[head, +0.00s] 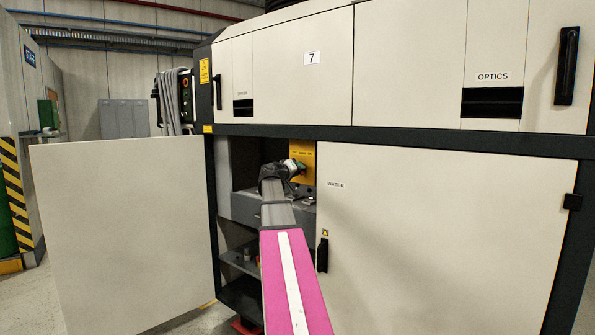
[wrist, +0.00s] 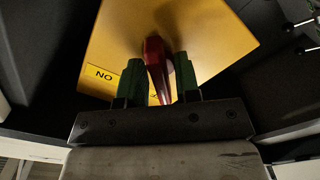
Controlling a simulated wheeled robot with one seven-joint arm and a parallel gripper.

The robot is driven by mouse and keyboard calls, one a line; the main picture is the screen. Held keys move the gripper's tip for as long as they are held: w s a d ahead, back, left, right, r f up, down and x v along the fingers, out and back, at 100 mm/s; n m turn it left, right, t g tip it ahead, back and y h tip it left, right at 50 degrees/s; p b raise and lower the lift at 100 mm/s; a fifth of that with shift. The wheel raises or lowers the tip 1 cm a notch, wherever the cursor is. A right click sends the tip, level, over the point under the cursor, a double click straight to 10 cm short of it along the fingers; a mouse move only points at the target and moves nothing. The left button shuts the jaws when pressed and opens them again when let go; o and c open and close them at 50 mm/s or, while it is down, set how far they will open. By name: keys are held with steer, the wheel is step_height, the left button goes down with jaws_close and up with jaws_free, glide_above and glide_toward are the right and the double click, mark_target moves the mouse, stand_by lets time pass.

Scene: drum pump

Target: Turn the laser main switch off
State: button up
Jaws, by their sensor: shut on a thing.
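The laser main switch has a red handle (wrist: 155,65) on a yellow plate (wrist: 206,35) in the wrist view. The handle runs nearly upright in the picture, between my gripper's green fingers (wrist: 158,82), which are shut on it. A label (wrist: 102,74) on the plate's left reads "NO" in this picture; another, lower mark is mostly hidden behind the fingers. In the head view, the yellow plate (head: 303,151) is inside the open cabinet bay and my gripper (head: 296,167) is at it; the handle is hidden there.
An open cabinet door (head: 125,230) stands left of the bay. A closed door (head: 440,250) marked "WATER" with a black handle (head: 322,254) is on the right. A grey shelf (head: 240,262) lies below my arm. The bay's frame is close on both sides.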

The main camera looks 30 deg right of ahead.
steer(key=o, duration=0.6)
steer(key=shift+a, duration=0.1)
steer(key=v, duration=1)
steer(key=shift+s+a, duration=0.15)
steer(key=shift+a, duration=0.15)
steer(key=shift+f, duration=0.1)
